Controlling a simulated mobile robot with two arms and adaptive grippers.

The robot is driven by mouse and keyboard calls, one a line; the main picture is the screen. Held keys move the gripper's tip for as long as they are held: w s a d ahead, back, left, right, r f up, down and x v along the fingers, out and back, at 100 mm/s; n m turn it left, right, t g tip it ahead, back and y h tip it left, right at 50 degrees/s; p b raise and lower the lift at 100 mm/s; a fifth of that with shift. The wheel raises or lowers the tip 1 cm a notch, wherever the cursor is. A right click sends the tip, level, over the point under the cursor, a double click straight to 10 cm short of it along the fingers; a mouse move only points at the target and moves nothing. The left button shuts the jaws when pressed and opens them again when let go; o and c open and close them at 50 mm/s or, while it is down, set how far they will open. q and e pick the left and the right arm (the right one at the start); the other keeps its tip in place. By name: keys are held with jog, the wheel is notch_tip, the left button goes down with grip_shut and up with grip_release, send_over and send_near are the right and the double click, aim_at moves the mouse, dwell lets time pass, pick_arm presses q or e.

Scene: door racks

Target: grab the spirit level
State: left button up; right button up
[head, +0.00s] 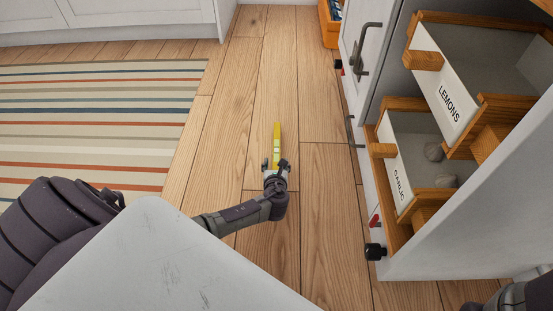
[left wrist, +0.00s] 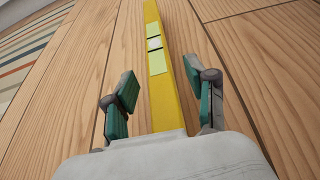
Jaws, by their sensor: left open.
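The yellow spirit level (head: 276,135) lies on the wooden floor in the middle of the head view, its long side pointing away from me. It also shows in the left wrist view (left wrist: 172,88), with its pale green vial windows facing up. My left gripper (head: 275,165) is at the near end of the level. Its two fingers are spread, one on each side of the level, with gaps on both sides, as the left wrist view (left wrist: 163,88) shows. The near end of the level is hidden behind the gripper's palm. Part of my right arm shows at the bottom right; its gripper cannot be made out.
A striped rug (head: 95,120) lies to the left. At the right stands a white cabinet with an open door (head: 362,60) and wooden racks labelled LEMONS (head: 450,100) and GARLIC (head: 397,178). An orange crate (head: 329,27) stands at the back. The floor around the level is clear.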

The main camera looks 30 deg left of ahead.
pick_arm(q)
jog(key=shift+w+a+f, duration=0.1)
jog(key=shift+w+a, duration=0.05)
jog(key=shift+w, duration=0.05)
jog(key=shift+c, duration=0.3)
grip_shut()
